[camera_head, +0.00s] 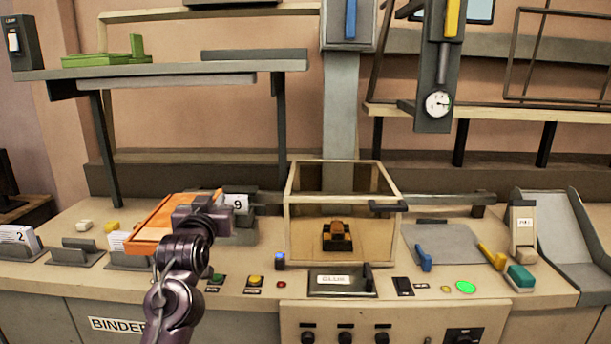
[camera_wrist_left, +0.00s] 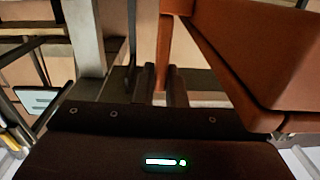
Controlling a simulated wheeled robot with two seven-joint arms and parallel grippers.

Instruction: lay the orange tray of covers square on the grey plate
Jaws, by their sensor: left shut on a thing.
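The orange tray (camera_head: 155,222) is at the left of the bench in the head view, held up and tilted above a row of card holders. My left gripper (camera_head: 198,214) is shut on its right side. In the left wrist view the orange tray (camera_wrist_left: 255,45) fills the upper right, close to the gripper fingers (camera_wrist_left: 163,82). The covers inside cannot be made out. A flat grey plate (camera_head: 440,245) lies on the right of the bench, well apart from the tray. My right gripper is not in view.
A glass-sided box (camera_head: 290,215) with a dark handle stands mid-bench between tray and plate. A blue piece (camera_head: 424,258) and a yellow piece (camera_head: 491,256) sit at the plate's edges. A gauge on a column (camera_head: 438,104) hangs above the plate.

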